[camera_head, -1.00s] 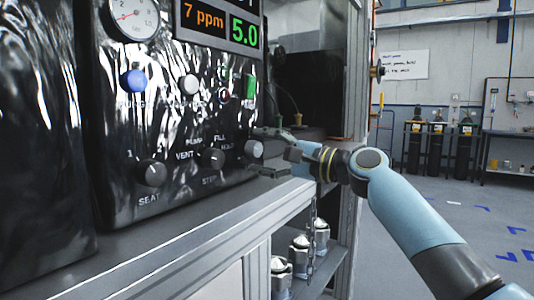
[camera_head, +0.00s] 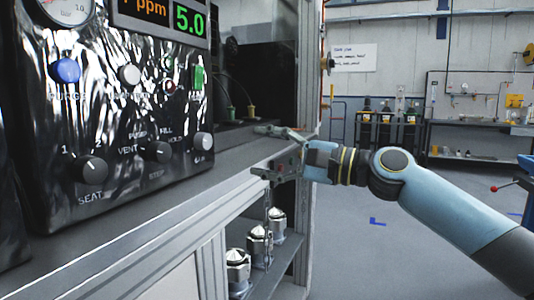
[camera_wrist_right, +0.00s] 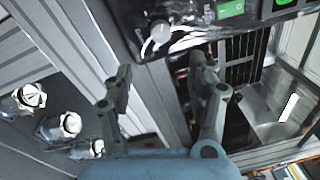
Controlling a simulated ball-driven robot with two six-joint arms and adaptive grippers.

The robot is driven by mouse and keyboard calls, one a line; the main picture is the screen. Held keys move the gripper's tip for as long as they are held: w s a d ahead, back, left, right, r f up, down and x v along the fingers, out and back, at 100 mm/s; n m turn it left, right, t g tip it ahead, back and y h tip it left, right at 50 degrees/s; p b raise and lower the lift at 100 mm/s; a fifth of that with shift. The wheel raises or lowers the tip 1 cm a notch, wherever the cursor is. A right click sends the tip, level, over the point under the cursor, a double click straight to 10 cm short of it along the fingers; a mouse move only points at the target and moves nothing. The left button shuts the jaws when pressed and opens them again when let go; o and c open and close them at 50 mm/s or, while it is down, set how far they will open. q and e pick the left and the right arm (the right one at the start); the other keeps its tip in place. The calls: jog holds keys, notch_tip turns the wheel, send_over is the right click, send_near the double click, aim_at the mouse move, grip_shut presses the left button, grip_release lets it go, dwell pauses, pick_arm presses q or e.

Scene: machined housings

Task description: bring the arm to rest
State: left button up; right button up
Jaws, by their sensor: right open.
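My right arm (camera_head: 450,215) comes in from the right in the head view. Its gripper (camera_head: 263,152) is at the edge of the bench, right of the control panel. The two fingers are spread apart with nothing between them. The lower right panel knob (camera_head: 203,142) is left of the fingertips, with a gap between. In the right wrist view the open gripper (camera_wrist_right: 160,88) shows both fingers apart, with the bench edge behind them. My left gripper is not in view.
The black control panel (camera_head: 115,160) carries knobs and a green display. Below the bench edge (camera_head: 165,205), several metal housings (camera_head: 238,266) stand on a shelf; they also show in the right wrist view (camera_wrist_right: 30,98). Open floor (camera_head: 345,255) lies to the right.

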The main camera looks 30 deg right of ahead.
jog(key=shift+f, duration=0.1)
jog(key=s+d+f+m+g+h, duration=0.1)
jog(key=s+d+f+g+h, duration=0.2)
jog(key=f, duration=1.2)
jog(key=s+d+f+g+h, duration=0.15)
jog(key=s+f, duration=0.35)
jog(key=f, duration=0.9)
jog(key=s+d+f+m+g+h, duration=0.1)
jog(key=s+f+h, duration=0.25)
jog(key=f, duration=1.15)
jog(key=s+f+n+g+h, duration=0.1)
jog(key=s+f+n+g, duration=0.2)
jog(key=s+f, duration=0.7)
jog(key=s+f+n+g+h, duration=0.1)
jog(key=s+f+n+g, duration=0.1)
jog(key=s+f, duration=0.8)
jog(key=s+f+n+g+h, duration=0.1)
jog(key=s+n, duration=0.4)
jog(key=s, duration=0.6)
jog(key=s+a+f+n+g, duration=0.1)
jog(key=s+f+n+g, duration=0.2)
jog(key=s+n, duration=0.3)
jog(key=s, duration=0.5)
jog(key=shift+s+f+h, duration=0.15)
jog(key=shift+s+h, duration=0.25)
